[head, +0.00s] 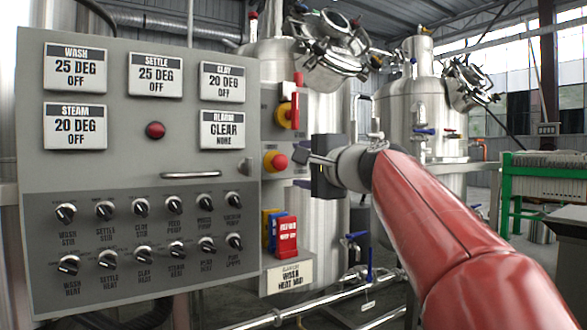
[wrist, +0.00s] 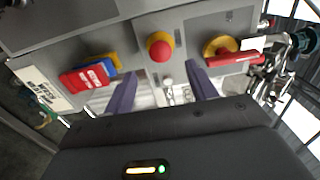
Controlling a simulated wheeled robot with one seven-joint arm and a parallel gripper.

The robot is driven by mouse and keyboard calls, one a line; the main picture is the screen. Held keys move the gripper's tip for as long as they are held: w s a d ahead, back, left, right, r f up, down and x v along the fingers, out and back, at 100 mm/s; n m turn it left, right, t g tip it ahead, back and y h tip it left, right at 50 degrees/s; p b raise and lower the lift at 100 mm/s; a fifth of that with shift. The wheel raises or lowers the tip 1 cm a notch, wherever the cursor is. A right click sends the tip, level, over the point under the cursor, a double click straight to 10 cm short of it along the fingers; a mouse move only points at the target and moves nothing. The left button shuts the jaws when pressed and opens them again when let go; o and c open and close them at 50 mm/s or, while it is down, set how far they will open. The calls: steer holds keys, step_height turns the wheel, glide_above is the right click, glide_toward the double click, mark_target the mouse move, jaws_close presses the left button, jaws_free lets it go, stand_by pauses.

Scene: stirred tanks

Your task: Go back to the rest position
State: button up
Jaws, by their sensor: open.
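My gripper (head: 310,160) is in front of the right edge of a grey control panel (head: 100,170), reached by my red arm. In the wrist view my gripper (wrist: 160,88) shows two purple-grey fingers spread apart with nothing between them. A red emergency button on a yellow base (wrist: 160,46) lies just beyond the fingertips there, apart from them as far as I can tell. In the head view this red button (head: 279,161) is just left of and behind the fingers. The rest position itself is not marked in either view.
The panel carries several displays, rows of black knobs (head: 65,213) and a handle (head: 190,175). A red-handled yellow switch (head: 287,114) sits above the button. Red, yellow and blue tags (head: 286,236) hang below. Steel tanks (head: 413,110) and pipes stand behind. A green rack (head: 508,195) is at right.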

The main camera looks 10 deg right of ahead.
steer(key=shift+s, duration=0.25)
